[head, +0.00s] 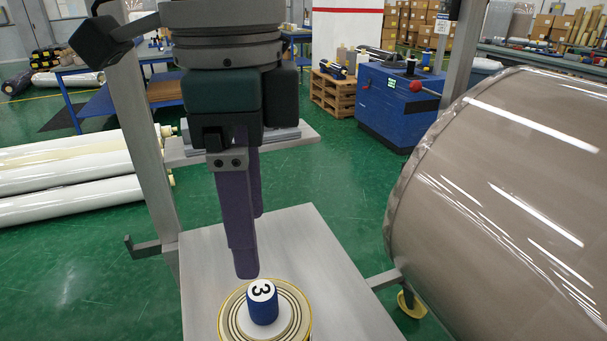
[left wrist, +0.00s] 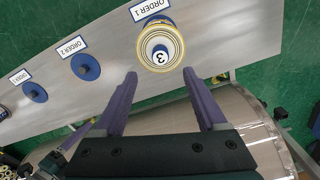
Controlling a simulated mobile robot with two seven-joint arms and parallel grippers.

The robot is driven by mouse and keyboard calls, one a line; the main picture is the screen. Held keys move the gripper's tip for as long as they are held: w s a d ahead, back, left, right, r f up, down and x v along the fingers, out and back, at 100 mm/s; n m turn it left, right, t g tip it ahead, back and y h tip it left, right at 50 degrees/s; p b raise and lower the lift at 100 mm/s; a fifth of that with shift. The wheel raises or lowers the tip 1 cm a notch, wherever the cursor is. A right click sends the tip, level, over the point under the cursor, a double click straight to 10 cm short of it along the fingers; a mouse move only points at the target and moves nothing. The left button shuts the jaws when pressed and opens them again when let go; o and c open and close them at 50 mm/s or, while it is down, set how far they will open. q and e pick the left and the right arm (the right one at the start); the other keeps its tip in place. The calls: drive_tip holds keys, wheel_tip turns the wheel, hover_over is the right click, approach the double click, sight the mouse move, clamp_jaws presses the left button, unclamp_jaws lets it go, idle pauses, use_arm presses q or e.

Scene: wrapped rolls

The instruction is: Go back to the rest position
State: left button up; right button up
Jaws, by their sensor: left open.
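My left gripper (head: 251,246) hangs over the grey table (head: 205,290) with its two purple fingers pointing down. It also shows in the left wrist view (left wrist: 160,74), where the fingers are apart with nothing between them. A blue peg with a white cap marked 3 (head: 262,303) stands upright in the middle of a round, gold-rimmed roll (head: 229,325) on the table, just beyond the fingertips in the picture. The roll lies by the ORDER 1 label (left wrist: 153,8). A dark and purple part, apparently my right gripper (left wrist: 78,134), shows small at the lower left of the left wrist view; its jaws are unclear.
Blue round holders (left wrist: 86,67) stand along the table by the ORDER 2 and ORDER 3 labels. A large wrapped roll (head: 500,200) fills the right side. A grey post (head: 150,150) stands left of the arm. White rolls (head: 70,195) lie farther left; green floor is clear between.

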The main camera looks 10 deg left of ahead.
use_arm(q)
drive_tip(key=s+d+f+n+t+h, duration=0.1)
drive_tip(key=s+d+f+n+h, duration=0.1)
drive_tip(key=s+d+f+h, duration=0.4)
drive_tip(key=s+a+f+n+t+y+p, duration=0.25)
drive_tip(key=s+a+n+y, duration=0.35)
drive_tip(key=s+a+n, duration=0.7)
wheel_tip(320, 180, up, 37)
drive_tip(key=w+a+m+p, duration=0.1)
drive_tip(key=w+m+p, duration=0.1)
drive_tip(key=p, duration=3.5)
drive_tip(key=shift+w+r, duration=0.2)
drive_tip(key=shift+w, duration=0.15)
